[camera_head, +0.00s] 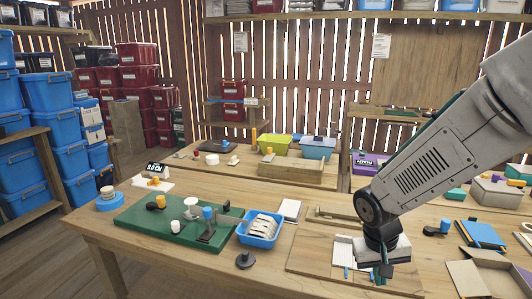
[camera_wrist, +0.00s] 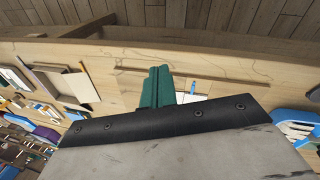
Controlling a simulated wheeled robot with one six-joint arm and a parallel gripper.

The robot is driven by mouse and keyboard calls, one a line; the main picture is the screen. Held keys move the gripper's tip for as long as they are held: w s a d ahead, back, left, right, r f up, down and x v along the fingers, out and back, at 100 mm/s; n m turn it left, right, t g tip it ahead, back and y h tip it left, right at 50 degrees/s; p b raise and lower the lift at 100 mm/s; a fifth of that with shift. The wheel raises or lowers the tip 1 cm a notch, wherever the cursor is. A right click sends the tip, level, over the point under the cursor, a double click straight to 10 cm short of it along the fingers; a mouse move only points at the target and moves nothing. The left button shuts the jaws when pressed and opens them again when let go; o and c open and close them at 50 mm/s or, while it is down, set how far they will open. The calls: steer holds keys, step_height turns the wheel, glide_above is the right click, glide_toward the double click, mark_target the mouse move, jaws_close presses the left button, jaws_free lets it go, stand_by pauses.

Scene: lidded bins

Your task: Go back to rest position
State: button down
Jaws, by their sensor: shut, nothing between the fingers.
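My arm reaches in from the right in the head camera view. My gripper (camera_head: 382,272) points down over the wooden table near its front edge, above a shallow wooden tray (camera_head: 310,262). In the wrist view, the green fingers of my gripper (camera_wrist: 160,70) are together with nothing between them. Whether the fingertips touch the tray or hang above it cannot be told. White pieces and a blue item (camera_wrist: 193,87) lie close by the fingers, partly hidden by my gripper.
A blue bin (camera_head: 243,238) with packets stands left of my gripper. Further left is a green board (camera_head: 140,222) with several small objects. An open cardboard box (camera_head: 466,281) lies to the right. A black knob-like piece (camera_head: 245,261) sits near the front edge.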

steer(key=s+r+n+t+y, duration=0.1)
steer(key=s+r+y, duration=0.1)
steer(key=s+r, duration=1.4)
steer(key=s, duration=0.3)
